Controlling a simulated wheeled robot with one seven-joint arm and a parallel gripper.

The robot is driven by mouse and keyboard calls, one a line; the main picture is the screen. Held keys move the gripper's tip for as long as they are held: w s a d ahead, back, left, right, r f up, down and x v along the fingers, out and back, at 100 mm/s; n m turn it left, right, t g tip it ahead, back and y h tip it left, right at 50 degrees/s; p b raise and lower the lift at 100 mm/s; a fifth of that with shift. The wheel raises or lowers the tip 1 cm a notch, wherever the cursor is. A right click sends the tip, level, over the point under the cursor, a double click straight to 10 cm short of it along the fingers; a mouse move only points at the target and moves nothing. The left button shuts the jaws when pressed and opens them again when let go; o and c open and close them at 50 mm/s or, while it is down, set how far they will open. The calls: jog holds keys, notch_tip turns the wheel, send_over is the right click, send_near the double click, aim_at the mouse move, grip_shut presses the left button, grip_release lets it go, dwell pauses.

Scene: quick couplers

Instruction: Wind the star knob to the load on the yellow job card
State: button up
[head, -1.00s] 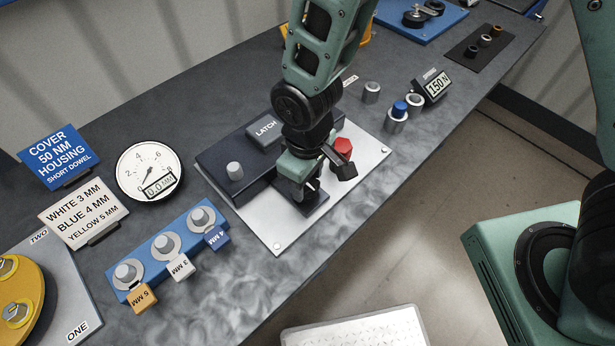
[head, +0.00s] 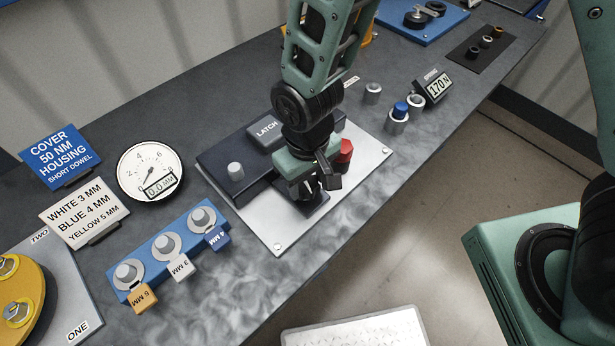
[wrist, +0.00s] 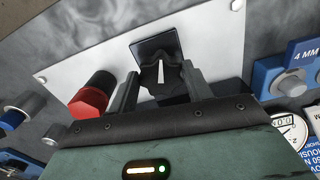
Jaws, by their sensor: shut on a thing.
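In the wrist view the black star knob (wrist: 158,70), with a white pointer mark, stands between the two fingers of my gripper (wrist: 160,88). My gripper (head: 312,188) is shut on it, low over the pale plate (head: 282,232). In the head view my gripper mostly hides the knob. A small display (head: 437,87) behind on the right reads 170 N. A yellow edge (head: 368,38), mostly hidden behind my arm, shows at the back; I cannot tell whether it is the yellow job card, and no writing on it is readable.
A red hex piece (head: 345,150) stands close beside my gripper, also in the wrist view (wrist: 90,98). A dark block marked LATCH (head: 265,130) lies behind. A dial gauge (head: 150,172) and a blue rack of tagged parts (head: 168,245) stand to the left.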

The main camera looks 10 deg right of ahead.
aim_at(308, 184)
jog(key=o, duration=1)
jog(key=shift+c, duration=0.2)
jog(key=shift+r, duration=0.1)
notch_tip(308, 184, up, 17)
jog(key=b, duration=0.1)
jog(key=shift+r, duration=0.15)
jog(key=s+d+n, duration=0.2)
jog(key=s+d, duration=0.6)
jog(key=s, duration=0.3)
jog(key=shift+f+y, duration=0.3)
jog(key=shift+w, duration=0.1)
